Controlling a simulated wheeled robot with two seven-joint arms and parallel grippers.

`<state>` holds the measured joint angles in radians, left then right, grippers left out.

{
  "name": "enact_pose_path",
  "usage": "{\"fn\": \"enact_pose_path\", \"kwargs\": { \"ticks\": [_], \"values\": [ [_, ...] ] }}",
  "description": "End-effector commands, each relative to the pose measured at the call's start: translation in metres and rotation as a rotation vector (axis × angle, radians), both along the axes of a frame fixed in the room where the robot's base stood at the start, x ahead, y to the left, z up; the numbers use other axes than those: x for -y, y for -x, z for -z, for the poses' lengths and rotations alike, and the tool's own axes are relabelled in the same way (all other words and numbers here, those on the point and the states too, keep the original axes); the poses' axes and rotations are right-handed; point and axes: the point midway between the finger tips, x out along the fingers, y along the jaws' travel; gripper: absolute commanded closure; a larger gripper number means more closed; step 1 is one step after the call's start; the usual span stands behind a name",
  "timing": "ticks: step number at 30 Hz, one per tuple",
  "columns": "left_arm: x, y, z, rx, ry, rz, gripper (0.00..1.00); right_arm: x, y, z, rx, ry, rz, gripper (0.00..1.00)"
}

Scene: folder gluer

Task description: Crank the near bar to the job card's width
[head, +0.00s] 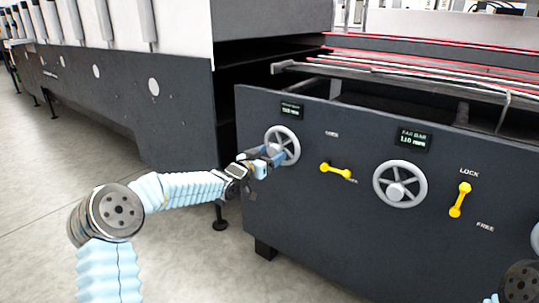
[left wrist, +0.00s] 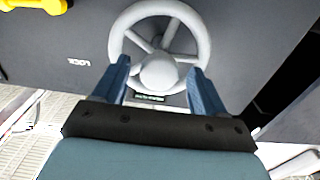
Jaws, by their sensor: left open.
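The near bar's grey handwheel (head: 283,146) is on the dark panel, below a small display (head: 292,110) whose text is too small to read surely. My left gripper (head: 267,158) is at this wheel. In the left wrist view the open fingers (left wrist: 157,85) stand on either side of the wheel's hub (left wrist: 159,71), with gaps to it. The wheel's rim (left wrist: 160,8) shows beyond the fingertips. A yellow lock lever (head: 336,170) lies nearly level right of the wheel. No job card can be made out. My right gripper is not in view.
A second handwheel (head: 400,184) sits to the right under a display reading FAR BAR, 110 mm. Its yellow lever (head: 460,200) stands steep between LOCK and FREE. Open floor (head: 180,230) lies left of the panel.

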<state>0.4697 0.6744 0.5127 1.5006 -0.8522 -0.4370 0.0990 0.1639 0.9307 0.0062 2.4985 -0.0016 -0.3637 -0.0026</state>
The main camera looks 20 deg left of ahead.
Motion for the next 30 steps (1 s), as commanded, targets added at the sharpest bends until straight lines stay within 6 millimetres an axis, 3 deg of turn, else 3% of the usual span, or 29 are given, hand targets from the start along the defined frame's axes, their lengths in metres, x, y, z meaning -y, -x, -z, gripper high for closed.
{"fn": "enact_pose_path", "kwargs": {
  "ticks": [6,20,30],
  "values": [
    [0.0001,-0.0002,0.0001,0.000,0.000,0.000,0.29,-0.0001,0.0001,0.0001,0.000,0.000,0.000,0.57],
    [-0.0001,0.0001,0.0002,0.000,0.000,0.000,0.99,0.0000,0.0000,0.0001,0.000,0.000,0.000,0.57],
    [0.0002,0.0000,0.0016,0.010,-0.028,0.000,1.00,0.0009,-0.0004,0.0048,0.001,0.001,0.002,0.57]
  ]
}}
